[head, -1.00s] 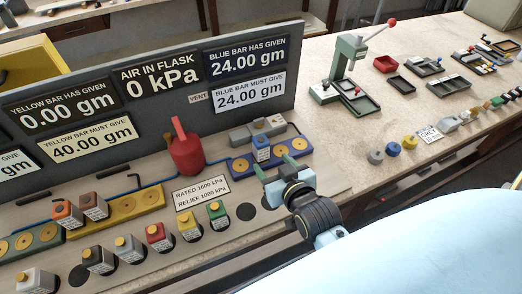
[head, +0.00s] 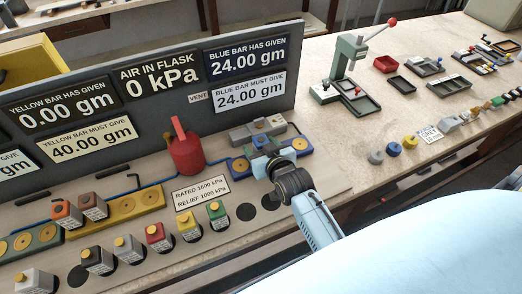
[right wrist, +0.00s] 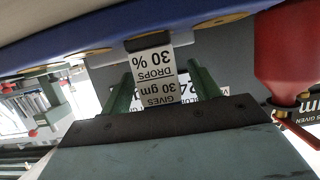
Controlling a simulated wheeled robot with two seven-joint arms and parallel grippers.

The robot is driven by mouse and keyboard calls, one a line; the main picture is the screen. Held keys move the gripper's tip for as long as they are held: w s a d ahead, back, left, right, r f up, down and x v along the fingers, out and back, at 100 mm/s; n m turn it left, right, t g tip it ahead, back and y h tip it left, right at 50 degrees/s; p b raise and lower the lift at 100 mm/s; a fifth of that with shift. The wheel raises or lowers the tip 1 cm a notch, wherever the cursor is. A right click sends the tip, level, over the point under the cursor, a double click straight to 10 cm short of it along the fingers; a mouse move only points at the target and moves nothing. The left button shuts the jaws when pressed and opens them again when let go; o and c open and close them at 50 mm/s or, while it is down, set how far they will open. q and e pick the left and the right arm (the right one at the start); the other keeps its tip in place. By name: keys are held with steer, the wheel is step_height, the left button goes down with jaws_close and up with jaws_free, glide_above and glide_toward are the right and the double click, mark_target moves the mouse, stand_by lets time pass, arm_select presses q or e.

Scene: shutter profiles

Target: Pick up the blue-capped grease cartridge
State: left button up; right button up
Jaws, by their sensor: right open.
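The blue-capped grease cartridge stands in the blue bar (head: 238,168); in the head view its blue cap (head: 261,140) shows just beyond my right gripper (head: 270,156), which hides most of its body. In the right wrist view the cartridge (right wrist: 159,66) has a white label reading GIVES 30 gm, DROPS 30 %. The two green fingers of my right gripper (right wrist: 163,88) are open, one on each side of the cartridge. I cannot tell whether either finger touches it. My left gripper is not in view.
A red flask (head: 185,152) stands just left of the blue bar. The display board (head: 150,95) rises behind. Several other capped cartridges, including a green-capped one (head: 217,214), stand in the front row. A green lever press (head: 350,75) stands at the back right.

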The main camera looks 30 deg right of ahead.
steer(key=shift+r, duration=0.1)
steer(key=c, duration=1.3)
